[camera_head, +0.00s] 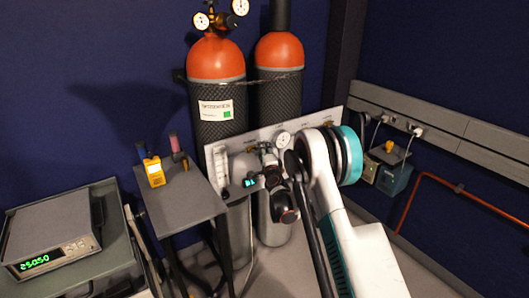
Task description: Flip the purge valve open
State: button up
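A light grey upright panel (236,143) stands in front of two gas cylinders. It carries a round white gauge (283,138), a clear vertical flow tube (222,168), a small brass fitting (251,149) at the upper left and another brass fitting (327,124) at the upper right. Which fitting is the purge valve cannot be told. My white and teal arm rises from the lower right and covers the panel's right part. Dark rounded parts with reddish rings, and a small teal-lit part, sit before the panel's middle. I cannot make out my gripper's fingers among them.
Two orange-topped cylinders (215,58) (280,52) stand behind the panel. A small grey table (188,207) at the left holds a yellow handheld meter (154,172). A bench instrument (50,235) with green digits is at the far left. A rail (440,122) and orange pipe (470,195) line the right wall.

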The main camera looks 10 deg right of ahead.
jog(key=s, duration=1.2)
jog(key=shift+a, duration=0.3)
jog(key=shift+f, duration=0.1)
jog(key=s+d+r+m+h, duration=0.2)
jog(key=r+m, duration=0.6)
jog(key=s+d+r+m+h, duration=0.2)
jog(key=s+d+r+m, duration=0.1)
jog(key=r+m, duration=0.45)
jog(key=s+d+r+m+g+h, duration=0.1)
jog(key=s+d+r+m+g, duration=0.25)
jog(key=s+r+m, duration=0.6)
jog(key=s+a+f+m+g+y, duration=0.2)
jog(key=s+a+f+m, duration=0.1)
jog(key=s+m, duration=0.6)
jog(key=s+a+f+m+g+y, duration=0.2)
jog(key=s+a+f+m+g, duration=0.1)
jog(key=s+m, duration=0.7)
jog(key=s+a+f+m+g+y, duration=0.2)
jog(key=s+a+f+m, duration=0.2)
jog(key=s+m, duration=0.5)
jog(key=s+a, duration=0.1)
jog(key=s, duration=0.3)
jog(key=shift+s+a+m, duration=0.2)
jog(key=shift+s+m, duration=0.1)
